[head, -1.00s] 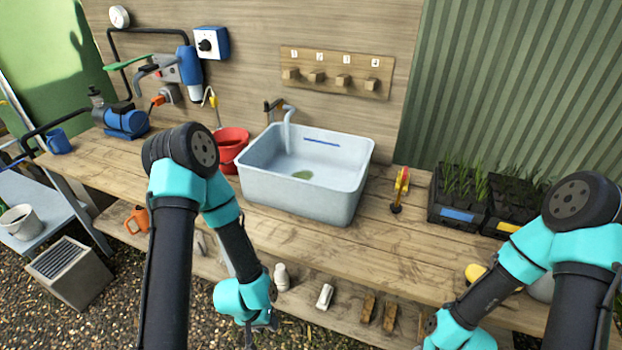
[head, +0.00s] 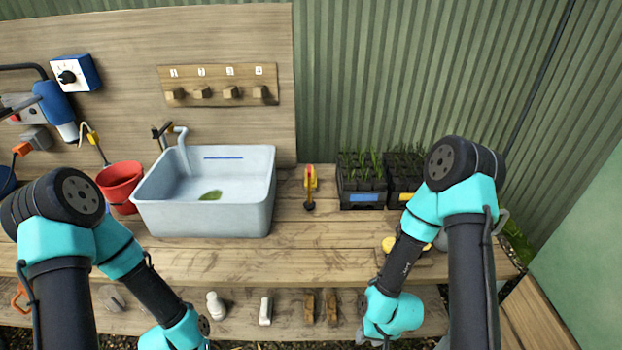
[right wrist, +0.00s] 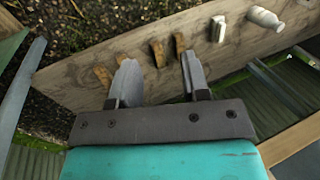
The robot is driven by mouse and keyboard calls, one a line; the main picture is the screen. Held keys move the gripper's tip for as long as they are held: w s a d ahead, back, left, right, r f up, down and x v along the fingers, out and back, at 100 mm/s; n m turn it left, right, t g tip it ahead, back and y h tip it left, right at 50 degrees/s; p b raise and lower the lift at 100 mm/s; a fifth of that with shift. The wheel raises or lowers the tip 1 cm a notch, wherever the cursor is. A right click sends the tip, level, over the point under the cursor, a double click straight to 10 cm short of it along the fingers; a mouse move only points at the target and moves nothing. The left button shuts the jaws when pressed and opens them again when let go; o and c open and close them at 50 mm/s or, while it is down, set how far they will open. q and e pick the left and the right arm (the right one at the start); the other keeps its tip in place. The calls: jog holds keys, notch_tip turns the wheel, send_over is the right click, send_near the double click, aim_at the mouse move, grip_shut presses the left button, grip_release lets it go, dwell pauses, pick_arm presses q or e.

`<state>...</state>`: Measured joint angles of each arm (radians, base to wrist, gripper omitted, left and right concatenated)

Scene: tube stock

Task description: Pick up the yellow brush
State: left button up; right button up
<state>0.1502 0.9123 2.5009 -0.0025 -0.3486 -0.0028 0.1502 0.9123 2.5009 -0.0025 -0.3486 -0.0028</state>
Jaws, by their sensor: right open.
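A yellow object (head: 389,244) lies on the bench top beside my right forearm in the head view. My arm hides part of it, so I cannot tell whether it is the brush. A yellow and red upright tool (head: 310,184) stands on the bench right of the sink. My right gripper (right wrist: 160,78) is open and empty in the right wrist view, pointing toward the lower shelf with its brown wooden pieces (right wrist: 157,52). In the head view it is mostly hidden below my right wrist. My left wrist is at the bottom edge, its jaws out of sight.
A grey sink (head: 255,215) and red bucket (head: 120,185) stand on the bench. Seedling trays (head: 361,200) stand at the back right. The lower shelf (head: 285,325) holds a white bottle (head: 215,305) and brown pieces (head: 331,307). The bench front before the sink is clear.

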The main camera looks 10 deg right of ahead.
dwell(0.3)
jog(key=o, duration=0.7)
jog(key=shift+w, duration=0.1)
